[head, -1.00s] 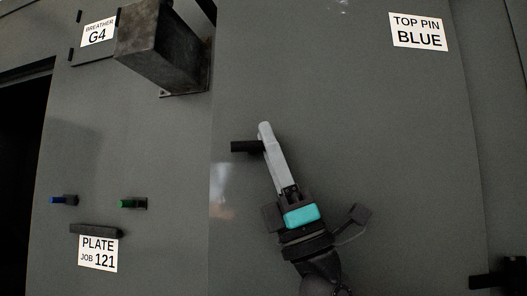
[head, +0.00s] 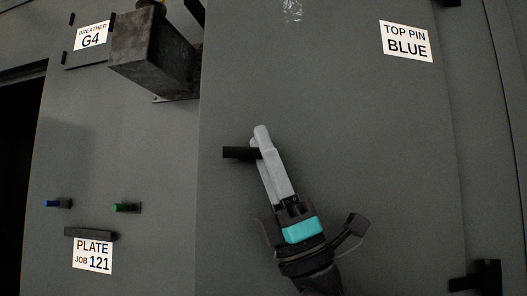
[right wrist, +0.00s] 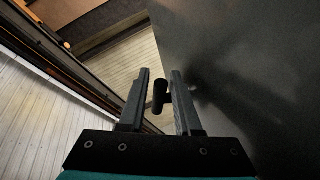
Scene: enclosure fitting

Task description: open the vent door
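The wide grey panel (head: 330,110) with the "TOP PIN BLUE" label fills the middle and right of the head view; I take it as the vent door. A short black handle (head: 238,153) sticks out near its left edge. My right gripper (head: 263,138) is at this handle, fingers pointing up. In the right wrist view the handle (right wrist: 160,95) stands between the two fingers (right wrist: 160,85), with narrow gaps showing beside it. The fingers look apart, not clamped. The panel (right wrist: 255,70) also shows there, on the right. My left gripper is not in view.
A dark metal box (head: 153,55) juts out at upper left beside the "BREATHER G4" label (head: 91,36). A black fitting (head: 478,278) is at lower right.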

